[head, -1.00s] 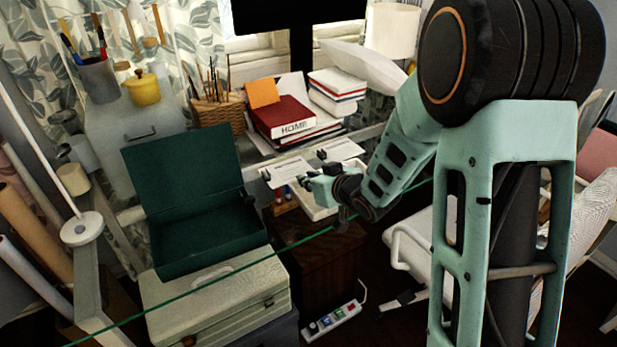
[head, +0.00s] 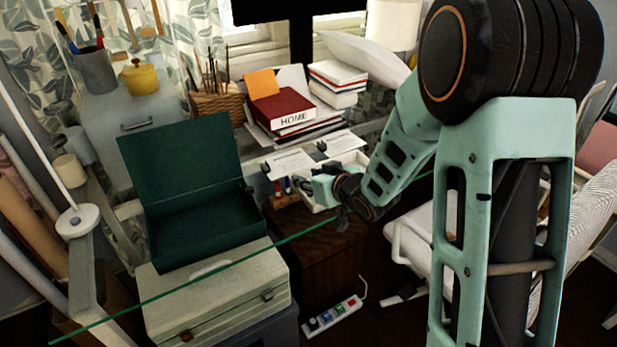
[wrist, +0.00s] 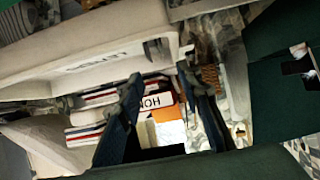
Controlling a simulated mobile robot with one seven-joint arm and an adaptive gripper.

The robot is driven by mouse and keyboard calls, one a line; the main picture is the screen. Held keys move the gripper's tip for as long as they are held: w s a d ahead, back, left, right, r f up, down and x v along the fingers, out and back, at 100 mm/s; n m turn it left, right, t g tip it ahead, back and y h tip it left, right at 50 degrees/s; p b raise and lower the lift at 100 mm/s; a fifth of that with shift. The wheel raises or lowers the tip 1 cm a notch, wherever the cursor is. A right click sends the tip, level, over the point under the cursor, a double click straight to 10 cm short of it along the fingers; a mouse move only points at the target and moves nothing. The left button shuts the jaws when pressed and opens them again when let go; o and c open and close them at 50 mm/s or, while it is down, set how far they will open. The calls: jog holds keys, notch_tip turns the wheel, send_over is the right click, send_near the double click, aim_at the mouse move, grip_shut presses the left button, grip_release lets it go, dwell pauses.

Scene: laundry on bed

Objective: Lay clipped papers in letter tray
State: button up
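Two white paper sheets with black clips, a left one (head: 289,163) and a right one (head: 341,143), lie side by side at the desk's near side. A white tray (head: 351,160) stands below them, partly hidden by my arm. In the wrist view a pale wall with upside-down lettering (wrist: 95,62), partly legible, fills the upper left; it looks like the letter tray. My gripper (head: 314,186) is over the tray's left part, just below the papers. Any contact with the tray is hidden.
A red book marked HOME (head: 284,108) lies on stacked papers, beside more books (head: 337,82). An open green box (head: 205,225) sits on a pale case (head: 215,295) at left. A glass edge (head: 240,264) crosses in front.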

jog(key=shift+s+d+r, duration=0.1)
jog(key=v, duration=1.1)
jog(key=shift+s+d, duration=0.2)
jog(key=shift+s, duration=0.05)
jog(key=shift+r, duration=0.2)
